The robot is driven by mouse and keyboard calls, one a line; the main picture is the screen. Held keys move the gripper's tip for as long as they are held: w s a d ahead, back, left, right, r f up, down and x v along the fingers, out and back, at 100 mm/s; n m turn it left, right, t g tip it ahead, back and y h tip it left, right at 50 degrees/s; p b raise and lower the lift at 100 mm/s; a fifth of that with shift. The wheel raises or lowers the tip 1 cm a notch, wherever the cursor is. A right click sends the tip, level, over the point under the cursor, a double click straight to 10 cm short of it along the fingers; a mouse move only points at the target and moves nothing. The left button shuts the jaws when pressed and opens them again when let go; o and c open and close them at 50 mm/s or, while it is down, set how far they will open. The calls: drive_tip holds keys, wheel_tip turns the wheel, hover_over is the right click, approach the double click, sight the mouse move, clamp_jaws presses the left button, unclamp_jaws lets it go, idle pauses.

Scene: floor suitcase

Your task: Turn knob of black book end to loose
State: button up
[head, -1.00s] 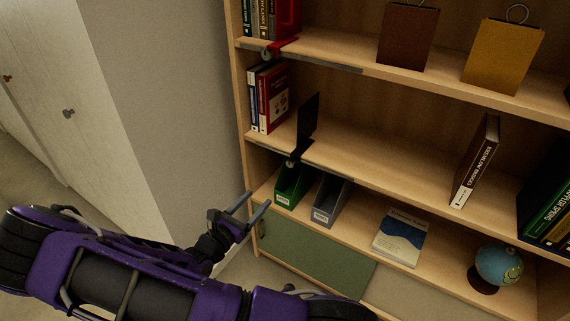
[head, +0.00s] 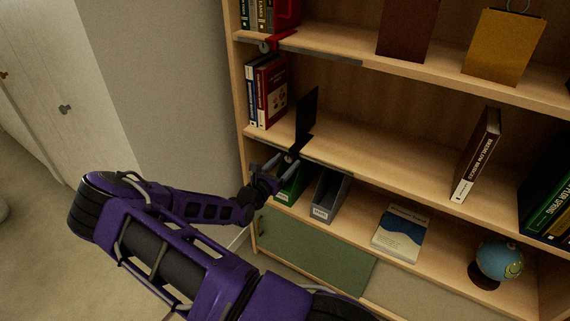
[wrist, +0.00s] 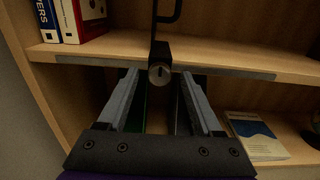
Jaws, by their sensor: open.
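The black book end (head: 305,122) stands upright on the middle shelf, right of a few books. Its clamp reaches over the shelf's front edge. My gripper (wrist: 156,78) is open, with one finger on each side of the knob in that view. I cannot tell whether the fingertips touch it. In the head view my gripper (head: 278,165) is at the shelf edge just by the knob, which is mostly hidden there.
A green file holder (head: 291,185) and a grey file holder (head: 328,195) stand on the lower shelf, just below my gripper. A metal rail (wrist: 230,71) runs along the shelf edge. Books (head: 268,92) stand left of the book end.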

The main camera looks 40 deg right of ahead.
drive_tip(key=shift+d, duration=0.1)
clamp_jaws()
idle(0.3)
drive_tip(key=shift+r+n+p, duration=0.1)
drive_tip(key=shift+n+p, duration=0.2)
drive_tip(key=shift+p, duration=0.1)
drive_tip(key=n+p, duration=0.2)
drive_tip(key=shift+r+n, duration=0.1)
drive_tip(key=shift+n, duration=0.3)
drive_tip(key=n+p, duration=0.3)
drive_tip(key=n, duration=0.2)
drive_tip(key=n+p, duration=0.1)
drive_tip(key=n, duration=0.4)
drive_tip(key=shift+p, duration=0.35)
drive_tip(key=n, duration=0.4)
drive_tip(key=shift+f+n, duration=0.2)
drive_tip(key=shift+n, duration=0.1)
